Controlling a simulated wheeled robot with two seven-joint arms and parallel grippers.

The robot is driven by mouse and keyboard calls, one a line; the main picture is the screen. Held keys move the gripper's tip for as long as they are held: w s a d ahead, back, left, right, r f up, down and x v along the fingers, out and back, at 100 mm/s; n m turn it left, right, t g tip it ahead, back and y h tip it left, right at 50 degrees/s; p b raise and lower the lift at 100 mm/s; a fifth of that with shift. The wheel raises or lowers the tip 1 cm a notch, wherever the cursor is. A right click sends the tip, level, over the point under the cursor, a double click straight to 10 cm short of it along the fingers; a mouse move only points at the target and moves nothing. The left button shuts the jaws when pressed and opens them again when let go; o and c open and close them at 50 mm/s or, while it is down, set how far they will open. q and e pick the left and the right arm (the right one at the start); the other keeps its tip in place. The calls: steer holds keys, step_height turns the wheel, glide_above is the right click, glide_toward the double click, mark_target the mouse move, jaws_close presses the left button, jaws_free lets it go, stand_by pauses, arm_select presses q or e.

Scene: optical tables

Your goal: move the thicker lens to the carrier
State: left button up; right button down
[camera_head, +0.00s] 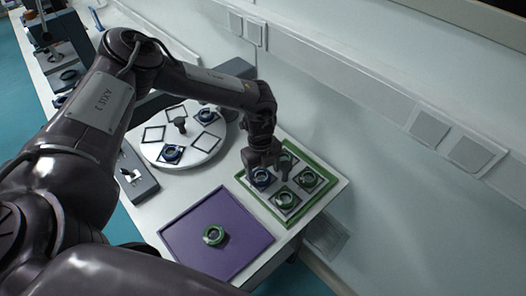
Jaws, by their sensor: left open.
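My left gripper (268,170) is open over the upper-left part of a green-rimmed square tray (247,187). A blue-ringed lens (262,177) sits in the tray right at its fingers; I cannot tell whether they touch it. Green-ringed lenses sit in the tray's other places, at the right (308,178), the front (285,199) and the back (286,160), the last partly hidden by the gripper. Another green-ringed lens (214,235) lies on a purple tray (190,240). Lens thickness cannot be judged here, and which piece is the carrier is unclear. My right gripper is out of view.
A round white plate (190,147) with square frames, a dark central knob (180,124) and blue-ringed lenses (171,154) stands behind the purple tray. The wall (390,170) runs close along the right.

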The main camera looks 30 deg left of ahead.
mark_target(260, 170)
arm_select(q)
step_height(260, 170, up, 12)
steer(key=w+a+b, duration=0.1)
steer(key=b, duration=0.2)
steer(key=shift+a, duration=0.4)
steer(key=shift+f, duration=0.15)
